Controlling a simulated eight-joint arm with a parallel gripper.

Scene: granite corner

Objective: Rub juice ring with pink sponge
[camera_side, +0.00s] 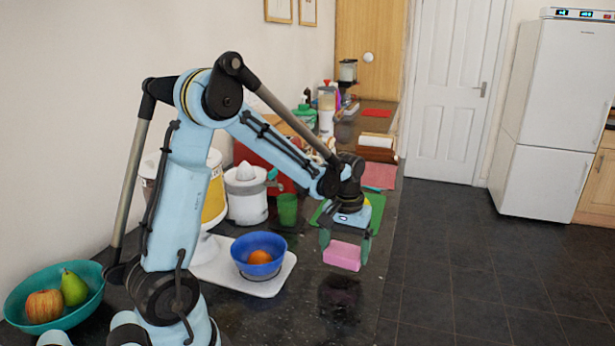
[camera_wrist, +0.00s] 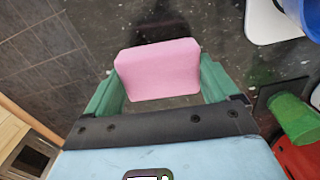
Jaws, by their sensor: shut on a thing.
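My gripper (camera_side: 345,246) is shut on the pink sponge (camera_side: 342,256), with one green finger on each side of it. The sponge looks held above the dark granite counter, with a dark patch, perhaps its shadow or reflection, on the counter below it. In the wrist view the pink sponge (camera_wrist: 158,70) sits between the fingertips of my gripper (camera_wrist: 160,80), its broad face toward the camera. I cannot make out the juice ring clearly in either view; it may be hidden or too faint.
A white tray (camera_side: 213,267) with a blue bowl (camera_side: 245,245) holding an orange lies left of the sponge. A green cup (camera_side: 287,210), a juicer (camera_side: 246,193) and a green board (camera_side: 376,207) stand behind. A teal fruit bowl (camera_side: 72,314) is at the near left. The counter's edge is close on the right.

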